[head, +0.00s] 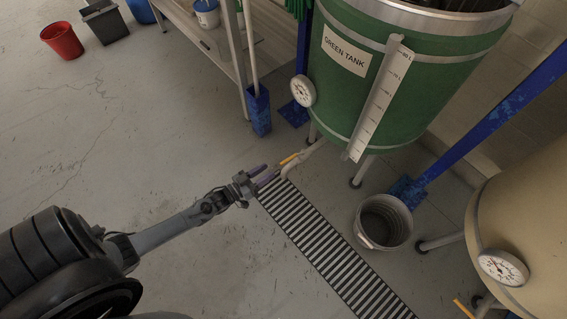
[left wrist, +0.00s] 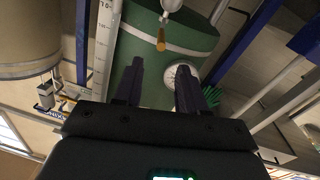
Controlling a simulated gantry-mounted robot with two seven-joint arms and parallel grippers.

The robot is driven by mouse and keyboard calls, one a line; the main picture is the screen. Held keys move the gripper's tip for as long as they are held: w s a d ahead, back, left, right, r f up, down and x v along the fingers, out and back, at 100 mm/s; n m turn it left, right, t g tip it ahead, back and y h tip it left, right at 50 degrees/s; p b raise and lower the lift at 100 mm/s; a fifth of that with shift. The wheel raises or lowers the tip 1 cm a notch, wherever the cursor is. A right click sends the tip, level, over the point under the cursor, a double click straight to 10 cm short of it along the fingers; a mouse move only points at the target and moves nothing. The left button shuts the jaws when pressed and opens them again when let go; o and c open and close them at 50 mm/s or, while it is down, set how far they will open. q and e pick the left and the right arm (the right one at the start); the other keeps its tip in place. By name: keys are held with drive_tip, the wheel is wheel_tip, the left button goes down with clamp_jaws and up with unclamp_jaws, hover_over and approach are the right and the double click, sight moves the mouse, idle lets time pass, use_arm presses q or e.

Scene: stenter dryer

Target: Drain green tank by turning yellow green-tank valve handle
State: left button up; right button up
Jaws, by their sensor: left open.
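The green tank (head: 430,88) stands at upper centre right on legs, with a "GREEN TANK" label (head: 345,50) and a level scale. A pale drain pipe (head: 306,155) leaves its underside, and the short yellow valve handle (head: 289,158) sits on it above the floor grate. My left gripper (head: 268,174) is open and empty beside the handle, very near it. In the left wrist view, the yellow handle (left wrist: 161,38) lies ahead, in line with the gap between the two dark fingers (left wrist: 160,68). Contact is not visible. My right gripper is not in view.
A slotted floor grate (head: 330,245) runs below the pipe. A grey bucket (head: 384,222) stands right of it. A beige tank (head: 530,230) with a gauge is at lower right.

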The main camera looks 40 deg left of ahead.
sight(286, 160)
use_arm(q)
drive_tip(key=b+x, duration=0.1)
drive_tip(key=x, duration=0.2)
drive_tip(key=b+x, duration=0.2)
drive_tip(key=x, duration=0.1)
drive_tip(key=f+b+x, duration=0.1)
drive_tip(key=x, duration=0.1)
drive_tip(key=shift+w+d, duration=0.15)
drive_tip(key=shift+w, duration=0.25)
drive_tip(key=shift+w+d+b, duration=0.15)
drive_tip(key=shift+w+b, duration=0.15)
drive_tip(key=shift+w, duration=0.3)
clamp_jaws()
